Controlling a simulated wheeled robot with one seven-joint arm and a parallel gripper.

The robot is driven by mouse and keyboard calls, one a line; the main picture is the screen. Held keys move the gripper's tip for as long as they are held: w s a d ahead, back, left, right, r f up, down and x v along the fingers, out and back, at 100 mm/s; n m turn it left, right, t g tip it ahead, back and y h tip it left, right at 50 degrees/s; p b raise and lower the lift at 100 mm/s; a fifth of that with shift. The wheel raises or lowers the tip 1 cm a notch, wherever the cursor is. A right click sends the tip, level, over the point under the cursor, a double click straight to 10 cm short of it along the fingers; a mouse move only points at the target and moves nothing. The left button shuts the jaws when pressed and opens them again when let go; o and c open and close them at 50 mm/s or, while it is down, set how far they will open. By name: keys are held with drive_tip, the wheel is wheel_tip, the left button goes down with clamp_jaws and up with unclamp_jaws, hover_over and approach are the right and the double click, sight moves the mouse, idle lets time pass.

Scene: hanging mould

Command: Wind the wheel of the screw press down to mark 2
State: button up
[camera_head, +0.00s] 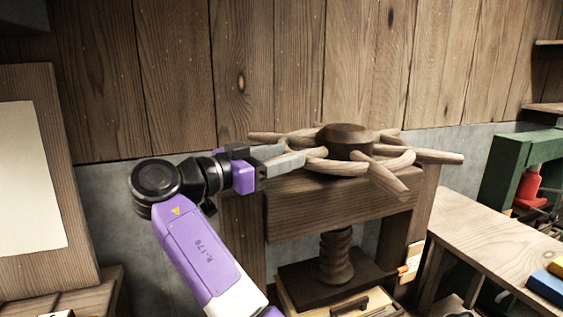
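The wooden wheel (395,160) of the screw press lies flat on top, with a dark hub (345,137) and several spoke handles sticking out past its rim. Its thick wooden screw (335,257) runs down below the crossbeam (340,207) to a dark pressing plate (325,285). My gripper (296,156) reaches in from the left, its grey fingers at the wheel's left side, by the rim. Whether they close on the rim or a handle cannot be told. An orange pointer (404,269) stands by a pale strip at the right post; its marks are too small to read.
A wooden bench (480,228) stands close on the right, with a blue block (547,286) on it. A board with white paper (30,180) stands at left. The plank wall is behind the wheel.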

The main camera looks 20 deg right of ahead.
drive_tip(key=shift+f, duration=0.35)
drive_tip(key=shift+a, duration=0.25)
drive_tip(key=b+v, duration=0.1)
drive_tip(key=v, duration=0.6)
drive_tip(key=shift+a, duration=0.15)
drive_tip(key=shift+s+r, duration=0.1)
